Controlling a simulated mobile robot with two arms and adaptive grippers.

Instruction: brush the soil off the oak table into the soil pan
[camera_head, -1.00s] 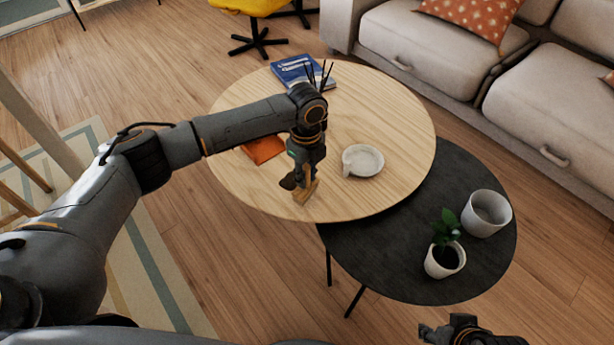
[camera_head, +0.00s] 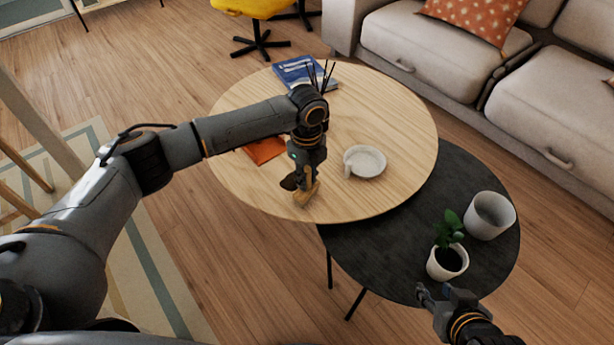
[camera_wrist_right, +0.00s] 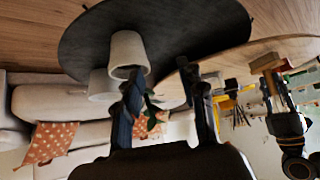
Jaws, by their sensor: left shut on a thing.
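The round oak table (camera_head: 390,115) stands in the middle of the head view. My left gripper (camera_head: 306,180) is shut on a small wooden brush (camera_head: 301,198), held low at the table's near edge. A shallow white dish (camera_head: 368,161) with a small lip lies on the oak table, right of the brush. An orange flat thing (camera_head: 266,150) lies partly behind my left arm. I cannot tell which of these is the soil pan, and I make out no soil on the oak. My right gripper (camera_head: 436,292) is open and empty at the black table's near edge, also seen in the right wrist view (camera_wrist_right: 165,90).
The lower black table (camera_head: 380,255) overlaps beneath the oak one. It bears a white pot with a plant (camera_head: 447,262) and an empty grey-white pot (camera_head: 490,215). A blue book (camera_head: 305,72) lies at the oak table's back. A sofa (camera_head: 440,50) stands behind.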

